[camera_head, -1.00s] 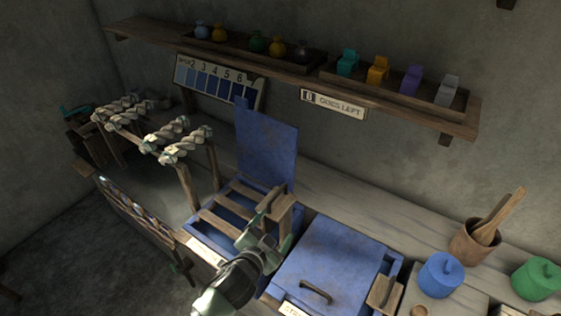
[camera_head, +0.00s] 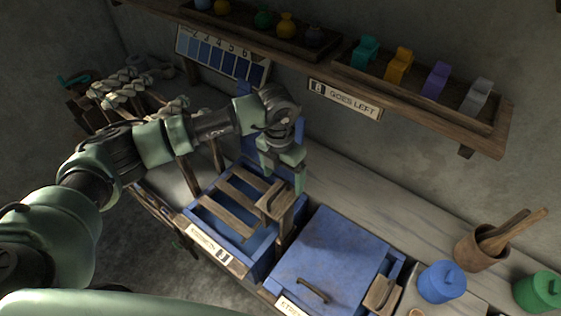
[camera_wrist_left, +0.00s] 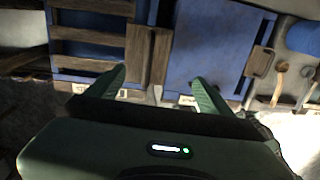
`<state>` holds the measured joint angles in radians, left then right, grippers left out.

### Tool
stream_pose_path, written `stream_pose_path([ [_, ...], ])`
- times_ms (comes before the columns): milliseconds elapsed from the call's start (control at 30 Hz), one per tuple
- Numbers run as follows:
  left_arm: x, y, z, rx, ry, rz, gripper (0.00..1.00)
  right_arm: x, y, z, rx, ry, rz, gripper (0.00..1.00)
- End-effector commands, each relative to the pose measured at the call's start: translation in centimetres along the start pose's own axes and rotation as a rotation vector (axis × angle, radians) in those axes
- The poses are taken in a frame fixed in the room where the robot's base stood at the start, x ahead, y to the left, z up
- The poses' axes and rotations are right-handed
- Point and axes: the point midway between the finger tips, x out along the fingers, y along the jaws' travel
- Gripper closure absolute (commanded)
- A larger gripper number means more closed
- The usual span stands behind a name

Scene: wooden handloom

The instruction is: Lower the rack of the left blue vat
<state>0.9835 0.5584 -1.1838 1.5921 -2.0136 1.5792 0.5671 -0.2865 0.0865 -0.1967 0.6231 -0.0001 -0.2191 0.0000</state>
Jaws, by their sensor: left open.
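The left blue vat (camera_head: 222,240) stands open, its blue lid (camera_head: 248,152) upright behind it, partly hidden by my arm. Its rack (camera_head: 227,203) of wooden slats lies across the top of the vat. A wooden block with a dark handle (camera_head: 272,200) sits at the rack's right side. My right gripper is not in view.
A second blue vat with its lid closed (camera_head: 330,250) stands just to the right. Blue (camera_head: 440,282) and green (camera_head: 538,292) jars and a wooden mortar (camera_head: 480,248) stand further right. A shelf (camera_head: 440,125) runs along the wall; yarn skeins (camera_head: 122,88) hang at left.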

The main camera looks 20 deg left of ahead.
Motion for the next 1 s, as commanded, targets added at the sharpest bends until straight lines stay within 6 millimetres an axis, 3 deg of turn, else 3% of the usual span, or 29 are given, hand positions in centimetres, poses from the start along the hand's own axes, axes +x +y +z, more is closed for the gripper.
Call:
stream_pose_path([
  [100, -0.4, 1.6, -0.1, -0.011, 0.012, 0.061, 0.18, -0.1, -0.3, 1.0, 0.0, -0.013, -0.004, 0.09],
  [267, 0.7, 1.8, -0.2, -0.012, 0.016, 0.067, 0.18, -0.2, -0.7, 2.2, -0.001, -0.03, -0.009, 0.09],
  [633, 5.7, 2.0, -0.2, -0.01, 0.015, 0.063, 0.18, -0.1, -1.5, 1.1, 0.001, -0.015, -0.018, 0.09],
  [800, 8.6, 2.2, -0.3, -0.009, 0.014, 0.063, 0.18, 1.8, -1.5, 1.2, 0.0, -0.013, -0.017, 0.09],
  [1000, 8.0, 2.2, -0.2, -0.009, 0.012, 0.063, 0.18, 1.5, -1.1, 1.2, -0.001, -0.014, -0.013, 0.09],
])
